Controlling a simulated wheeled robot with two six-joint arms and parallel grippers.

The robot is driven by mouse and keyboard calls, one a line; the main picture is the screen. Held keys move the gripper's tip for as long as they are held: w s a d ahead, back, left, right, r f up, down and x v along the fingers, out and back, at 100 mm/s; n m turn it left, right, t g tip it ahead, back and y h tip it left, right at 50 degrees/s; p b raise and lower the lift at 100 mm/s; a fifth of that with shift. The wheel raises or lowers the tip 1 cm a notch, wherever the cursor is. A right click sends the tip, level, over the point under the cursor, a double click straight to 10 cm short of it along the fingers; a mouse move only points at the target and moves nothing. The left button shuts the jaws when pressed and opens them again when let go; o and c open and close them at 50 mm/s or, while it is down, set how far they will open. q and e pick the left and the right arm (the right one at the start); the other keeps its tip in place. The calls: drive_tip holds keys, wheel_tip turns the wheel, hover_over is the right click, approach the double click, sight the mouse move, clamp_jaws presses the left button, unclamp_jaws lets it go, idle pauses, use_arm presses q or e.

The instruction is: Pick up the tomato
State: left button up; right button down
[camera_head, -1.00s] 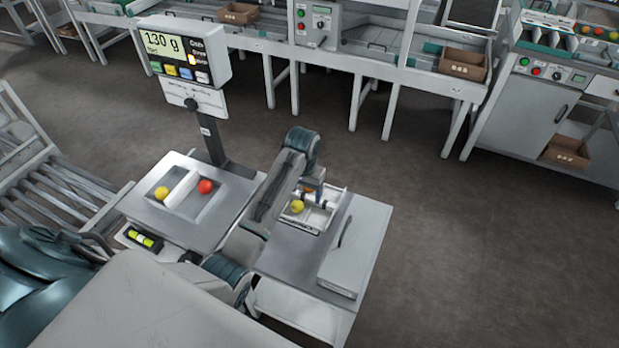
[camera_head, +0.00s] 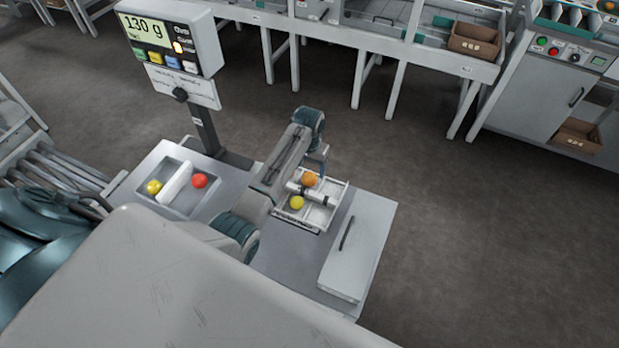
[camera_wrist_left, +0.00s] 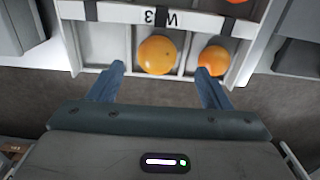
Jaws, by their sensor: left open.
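A white divided tray (camera_head: 324,217) on the work table holds an orange tomato (camera_head: 309,179) and a yellow tomato (camera_head: 297,202). In the left wrist view, a yellow-orange tomato (camera_wrist_left: 157,55) lies in a tray compartment, ahead of and between my left gripper's fingers (camera_wrist_left: 158,86). The fingers are open, with nothing between them. A more orange tomato (camera_wrist_left: 213,60) lies in the compartment to the right, partly behind the right finger. A red one (camera_wrist_left: 236,1) is cut off at the top edge. In the head view my left wrist (camera_head: 316,160) hangs over the tray's far side; its fingertips are unclear.
A scale pan (camera_head: 160,205) on the left holds a yellow and a red tomato; its display (camera_head: 150,31) reads 130 g. A grey lidded box (camera_head: 352,255) stands right of the tray. A bar with a label (camera_wrist_left: 160,17) crosses the tray. Open floor lies beyond the table.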

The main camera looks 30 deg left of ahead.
sight(310, 174)
use_arm(q)
wheel_tip(310, 174, down, 4)
drive_tip(key=shift+w+d+r+p, duration=0.15)
drive_tip(key=shift+r+p, duration=0.1)
drive_tip(key=shift+p, duration=0.15)
drive_tip(key=shift+f, duration=0.5)
drive_tip(key=shift+c, duration=1.3)
drive_tip(key=c, duration=0.6)
drive_tip(key=shift+o, duration=0.2)
use_arm(e)
drive_tip(key=shift+w+a+r, duration=0.4)
drive_tip(key=shift+w+r, duration=0.15)
drive_tip(key=shift+w, duration=0.15)
use_arm(q)
drive_tip(key=shift+r, duration=0.1)
use_arm(e)
drive_tip(key=shift+d, duration=0.1)
